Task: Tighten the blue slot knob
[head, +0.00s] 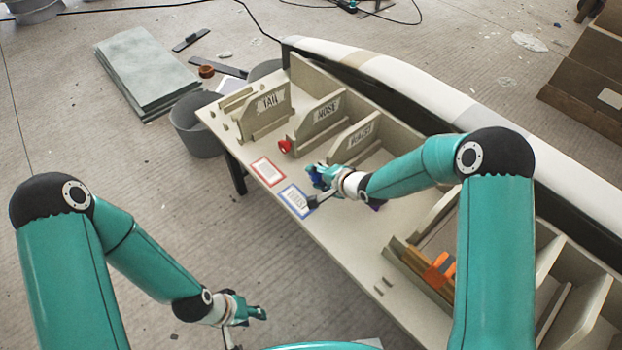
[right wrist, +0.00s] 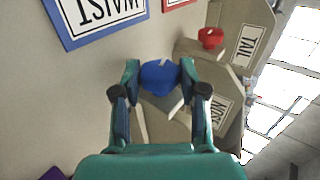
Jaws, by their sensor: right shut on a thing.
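The blue knob (right wrist: 160,77) sits between the two fingertips of my right gripper (right wrist: 160,82) in the right wrist view, and the fingers are closed on it. The blue-framed label also shows in the right wrist view (right wrist: 98,22) and reads WAIST. My left gripper (head: 250,312) hangs at the lower left, away from the bench and over the floor; its finger gap is too small to judge.
A red knob (head: 285,146) is on the NOSE rack, beyond a red-framed label (head: 268,171). Racks marked TAIL (head: 265,115) and NOSE (head: 318,120) stand along the bench (head: 345,245). Orange clamps (head: 438,270) lie nearer. A grey bin (head: 195,125) stands beside the bench.

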